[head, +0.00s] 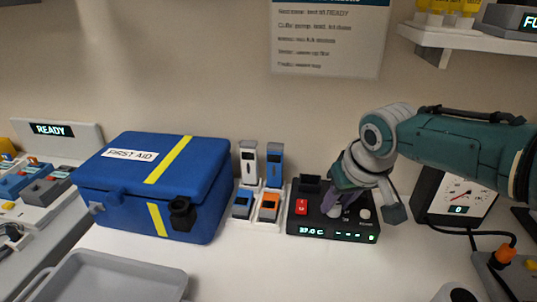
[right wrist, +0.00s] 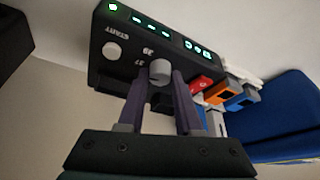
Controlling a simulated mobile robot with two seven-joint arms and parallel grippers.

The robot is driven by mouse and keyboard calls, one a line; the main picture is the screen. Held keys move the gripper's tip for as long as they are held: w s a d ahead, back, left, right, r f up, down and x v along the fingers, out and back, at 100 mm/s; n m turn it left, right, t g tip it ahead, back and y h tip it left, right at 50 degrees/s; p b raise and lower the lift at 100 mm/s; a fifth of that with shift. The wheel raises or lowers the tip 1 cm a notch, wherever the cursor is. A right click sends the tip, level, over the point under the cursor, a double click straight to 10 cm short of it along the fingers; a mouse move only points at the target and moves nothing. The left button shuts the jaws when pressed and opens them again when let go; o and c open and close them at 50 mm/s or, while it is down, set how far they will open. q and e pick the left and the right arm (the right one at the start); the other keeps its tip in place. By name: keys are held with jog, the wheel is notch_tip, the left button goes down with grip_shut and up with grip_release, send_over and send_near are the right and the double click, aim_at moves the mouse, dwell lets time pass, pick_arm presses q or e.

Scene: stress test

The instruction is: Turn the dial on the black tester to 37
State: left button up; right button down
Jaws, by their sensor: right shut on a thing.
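The black tester (head: 315,222) stands on the white counter, right of the middle in the head view. Its lit display appears to read 37.0 C. My right gripper (head: 338,207) reaches down over it from the right and hides most of the dial. In the right wrist view, the tester (right wrist: 120,65) is turned around, and its grey round dial (right wrist: 160,72) sits between the two purple fingers of my right gripper (right wrist: 159,84), which is shut on it. Markings 37 and 39 show beside the dial; its pointer is unclear. My left gripper is out of view.
A red switch (head: 301,207) and a pale start button (head: 365,214) are on the tester's top. Small blue and orange devices (head: 268,207) stand left, then a blue first aid box (head: 155,185). A gauge (head: 462,196) stands right. The front counter is clear around a grey tray (head: 115,279).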

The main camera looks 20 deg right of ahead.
dwell(0.3)
jog(key=c, duration=0.6)
grip_release()
jog(key=shift+r, duration=0.1)
jog(key=shift+s+r+p, duration=0.15)
jog(key=shift+r+p, duration=0.2)
jog(key=shift+p, duration=0.05)
jog(key=p+v, duration=0.4)
jog(key=v, duration=0.5)
jog(key=shift+p, duration=0.4)
